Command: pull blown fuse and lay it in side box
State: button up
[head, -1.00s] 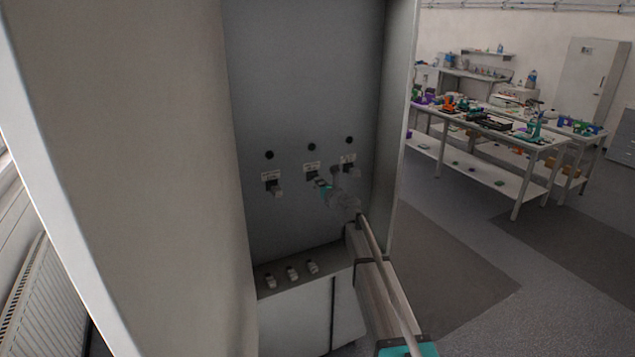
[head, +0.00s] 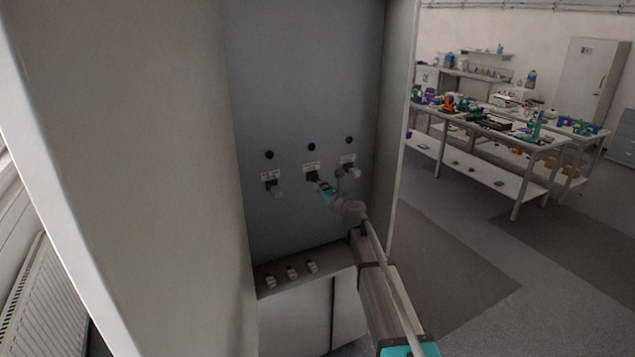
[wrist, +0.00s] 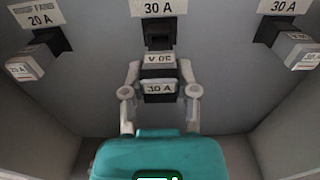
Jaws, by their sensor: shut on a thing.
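My gripper (wrist: 160,92) is shut on the middle fuse (wrist: 158,62), a pale block with a 30 A label, in the wrist view. The middle fuse holder (wrist: 159,34), black with its dark slot showing, is just behind the fuse. The fuse appears drawn out in front of it, though any remaining contact is hard to tell. In the head view my gripper (head: 327,191) is just right of and below the middle holder (head: 312,175), and the fuse is too small to make out. No side box can be clearly identified.
A left fuse (wrist: 24,67) and a right fuse (wrist: 303,53) sit in their holders on either side. Several small pale pieces stand on the ledge (head: 318,262) below. The cabinet's side walls (head: 400,120) enclose the space. Workbenches (head: 535,150) stand far right.

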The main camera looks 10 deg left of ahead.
jog(key=shift+s+d, duration=0.15)
jog(key=shift+s, duration=0.1)
jog(key=shift+s+d, duration=0.4)
jog(key=shift+s, duration=0.2)
jog(key=shift+s, duration=0.1)
dwell(0.5)
notch_tip(320, 180, down, 20)
jog(key=b, duration=2)
jog(key=shift+d+f, duration=0.1)
